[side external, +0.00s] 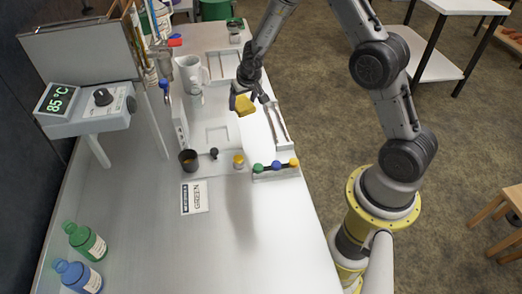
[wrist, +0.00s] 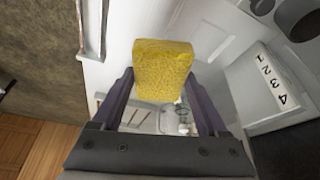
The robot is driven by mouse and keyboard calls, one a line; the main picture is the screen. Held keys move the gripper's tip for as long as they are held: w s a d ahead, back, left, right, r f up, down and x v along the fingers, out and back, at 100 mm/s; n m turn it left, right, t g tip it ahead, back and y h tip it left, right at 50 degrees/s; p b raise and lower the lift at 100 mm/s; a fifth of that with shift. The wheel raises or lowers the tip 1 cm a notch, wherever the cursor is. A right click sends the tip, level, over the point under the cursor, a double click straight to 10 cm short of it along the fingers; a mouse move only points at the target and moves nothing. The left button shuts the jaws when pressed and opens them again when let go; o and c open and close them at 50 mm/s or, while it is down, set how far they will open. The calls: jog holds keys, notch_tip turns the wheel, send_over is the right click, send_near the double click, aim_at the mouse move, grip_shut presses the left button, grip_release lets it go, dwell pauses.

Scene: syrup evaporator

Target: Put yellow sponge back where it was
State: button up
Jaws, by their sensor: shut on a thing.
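The yellow sponge (side external: 245,105) is held in the air above the white work table (side external: 230,200), over its right-hand side in the side view. My gripper (side external: 243,92) is shut on the sponge. In the wrist view the sponge (wrist: 162,70) sits between the two fingers of my gripper (wrist: 160,95), and its far end sticks out beyond them. The sponge looks clear of the table. The spot it came from cannot be told from these frames.
A tray with long tools (side external: 278,125) lies below right of the sponge. A rack with green, blue and yellow knobs (side external: 275,167), a small yellow-lidded jar (side external: 239,161) and a dark cup (side external: 188,160) stand nearer.

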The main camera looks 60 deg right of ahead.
jog(key=s+a+r+n+y, duration=0.2)
jog(key=s+a+n, duration=0.3)
jog(key=s+a, duration=0.4)
jog(key=s+d+n+y, duration=0.3)
jog(key=s+n, duration=0.7)
jog(key=s, duration=0.5)
send_near(260, 156)
jog(key=shift+w+a+f+g, duration=0.45)
jog(key=shift+w+a, duration=0.15)
jog(key=shift+a, duration=0.15)
jog(key=shift+w+d+f, duration=0.1)
jog(key=shift+w+f, duration=0.4)
jog(key=shift+f, duration=0.1)
jog(key=shift+w+f, duration=0.15)
jog(key=shift+f, duration=1.55)
jog(key=shift+f, duration=0.1)
